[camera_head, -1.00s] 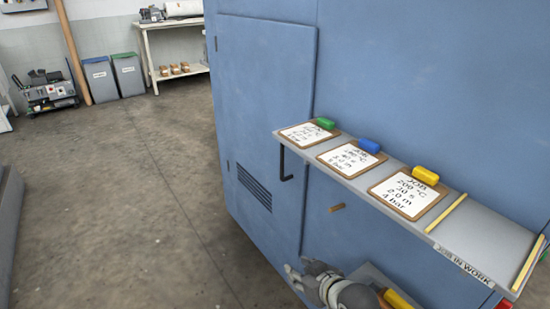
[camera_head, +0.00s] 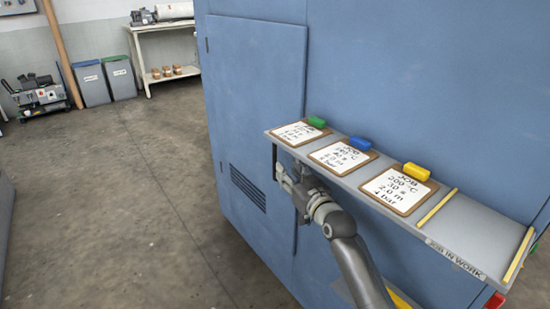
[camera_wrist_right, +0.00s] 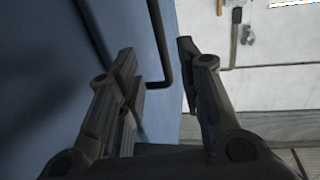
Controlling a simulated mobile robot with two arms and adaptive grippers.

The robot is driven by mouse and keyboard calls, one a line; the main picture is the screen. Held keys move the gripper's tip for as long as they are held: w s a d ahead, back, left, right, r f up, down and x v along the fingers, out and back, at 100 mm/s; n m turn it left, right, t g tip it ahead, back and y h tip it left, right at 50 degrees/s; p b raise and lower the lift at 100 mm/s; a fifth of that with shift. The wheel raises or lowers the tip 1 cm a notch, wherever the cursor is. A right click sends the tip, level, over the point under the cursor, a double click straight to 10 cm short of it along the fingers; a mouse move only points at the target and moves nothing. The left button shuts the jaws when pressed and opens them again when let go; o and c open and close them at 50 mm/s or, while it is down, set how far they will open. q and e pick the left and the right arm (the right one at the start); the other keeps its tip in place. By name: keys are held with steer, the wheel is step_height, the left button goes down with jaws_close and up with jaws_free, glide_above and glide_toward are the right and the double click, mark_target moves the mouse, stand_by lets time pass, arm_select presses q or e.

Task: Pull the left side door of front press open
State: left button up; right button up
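The press's side door (camera_head: 255,95) is a blue panel, closed flush, with a vent grille low on it and hinges along its left edge. Its black bar handle (camera_head: 274,158) is near the right edge, partly hidden by the shelf and my right gripper (camera_head: 284,177). In the wrist view the handle (camera_wrist_right: 160,45) hangs down and bends left at its lower end. It appears between the two spread fingers of the right gripper (camera_wrist_right: 157,46), with a gap to the right finger; contact with the left cannot be told. My left gripper is out of view.
A grey shelf (camera_head: 470,225) with several job cards and coloured clips juts out just right of and above my right gripper. Open floor (camera_head: 120,210) lies left of the door. Bins (camera_head: 91,84) and a workbench (camera_head: 165,28) stand far back.

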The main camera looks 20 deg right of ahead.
mark_target(276, 158)
steer(key=w, duration=0.2)
steer(key=w+a+b, duration=0.1)
steer(key=w, duration=0.4)
steer(key=shift+w+a+f, duration=0.1)
steer(key=shift+w+a, duration=0.05)
steer(key=shift+w, duration=0.15)
arm_select(q)
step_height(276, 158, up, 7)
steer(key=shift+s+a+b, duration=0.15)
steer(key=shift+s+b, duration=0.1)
steer(key=shift+b, duration=0.15)
arm_select(e)
steer(key=shift+w+a, duration=0.1)
steer(key=shift+w, duration=0.7)
steer(key=shift+c, duration=0.2)
jaws_close()
